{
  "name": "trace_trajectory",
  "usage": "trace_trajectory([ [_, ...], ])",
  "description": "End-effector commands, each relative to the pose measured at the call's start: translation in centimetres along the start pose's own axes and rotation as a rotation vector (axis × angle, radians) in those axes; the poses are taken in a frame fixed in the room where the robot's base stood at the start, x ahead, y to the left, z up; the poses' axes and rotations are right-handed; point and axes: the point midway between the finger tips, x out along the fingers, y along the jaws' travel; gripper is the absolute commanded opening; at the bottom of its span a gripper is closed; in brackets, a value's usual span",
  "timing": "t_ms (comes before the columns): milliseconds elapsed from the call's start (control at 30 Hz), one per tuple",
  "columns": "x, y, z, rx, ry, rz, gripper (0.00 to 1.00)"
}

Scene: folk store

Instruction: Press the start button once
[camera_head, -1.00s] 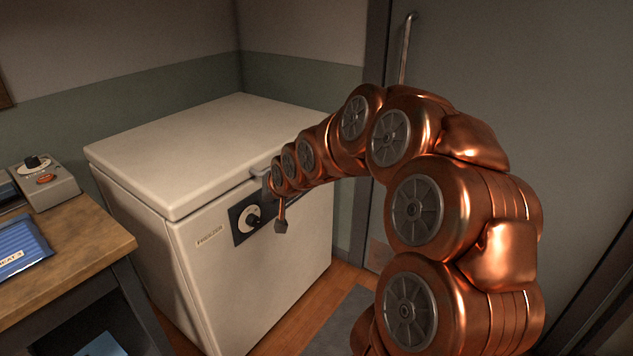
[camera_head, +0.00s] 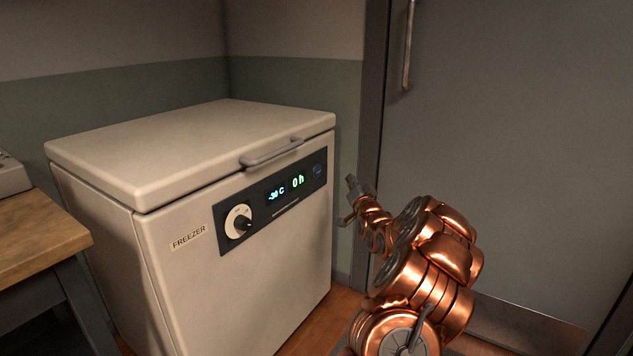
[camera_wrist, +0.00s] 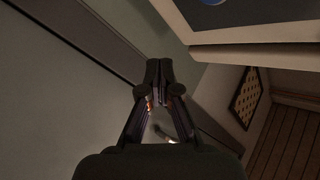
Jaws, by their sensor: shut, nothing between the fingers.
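A white chest freezer (camera_head: 230,265) stands in the head view with a dark control panel (camera_head: 262,220) on its front. The panel carries a round dial (camera_head: 239,222), a display (camera_head: 288,187) reading "-30 C" and "0 h", and a small dark blue button (camera_head: 318,171) at its right end. Its label is too small to read. My gripper (camera_head: 353,188) is right of the panel, apart from it, in front of the door frame. In the wrist view my gripper (camera_wrist: 160,75) has its fingertips together and empty. Part of a blue round thing on a dark surface (camera_wrist: 237,2) shows at the top edge.
The freezer's lid is closed, with a grey handle (camera_head: 271,153) jutting out above the panel. A wooden table (camera_head: 35,238) stands at the left. A grey door (camera_head: 510,130) is behind my arm. The space in front of the panel is clear.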

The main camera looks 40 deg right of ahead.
Motion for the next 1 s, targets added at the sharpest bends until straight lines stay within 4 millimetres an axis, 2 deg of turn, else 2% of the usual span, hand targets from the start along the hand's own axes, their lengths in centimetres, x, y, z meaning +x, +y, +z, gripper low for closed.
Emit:
trace_trajectory([
  [467,0.2,0.0,0.1,0.000,0.003,-0.001,0.00],
  [1000,4.3,-3.0,3.1,0.000,0.002,-0.002,0.00],
])
